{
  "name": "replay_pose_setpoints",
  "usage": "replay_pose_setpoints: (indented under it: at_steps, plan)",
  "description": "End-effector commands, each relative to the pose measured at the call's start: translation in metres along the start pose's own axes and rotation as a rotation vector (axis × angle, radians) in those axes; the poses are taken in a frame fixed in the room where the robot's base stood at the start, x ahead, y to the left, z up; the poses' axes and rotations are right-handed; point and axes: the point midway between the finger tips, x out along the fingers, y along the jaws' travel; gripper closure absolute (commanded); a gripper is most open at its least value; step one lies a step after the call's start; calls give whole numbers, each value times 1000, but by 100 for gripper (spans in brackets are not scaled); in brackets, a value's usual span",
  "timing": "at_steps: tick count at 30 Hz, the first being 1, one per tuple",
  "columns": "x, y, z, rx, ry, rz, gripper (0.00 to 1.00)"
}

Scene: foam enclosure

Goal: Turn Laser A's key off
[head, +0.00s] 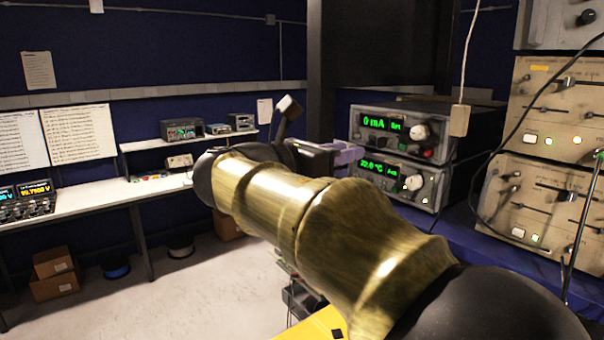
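Two stacked grey control units stand right of centre in the head view. The upper unit (383,133) has a green display reading 0 mA, a large pale knob (419,132) and a small red spot at its lower right. The lower unit (384,185) reads about 22.0 °C and has another pale knob (414,182). I cannot make out a label for Laser A or a key. My gripper (348,156) is at the left front of these units, with a pale purple finger showing. My brass-coloured arm hides much of it, so its opening is unclear.
Beige rack units (548,205) with switches, lit buttons and hanging cables stand at the right. A white workbench (100,204) with instruments runs along the left. Cardboard boxes (54,275) sit on the floor. Open floor (190,305) lies at lower left.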

Motion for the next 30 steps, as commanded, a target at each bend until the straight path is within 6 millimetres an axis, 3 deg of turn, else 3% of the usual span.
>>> replay_pose_setpoints:
  at_steps: [6,13,26,30]
  plan:
    - [-46,2,-3,2,0,5,73]
    - [-79,1,-2,0,0,2,73]
    - [-83,1,-2,-1,3,1,73]
    - [-70,6,-25,8,50,15,73]
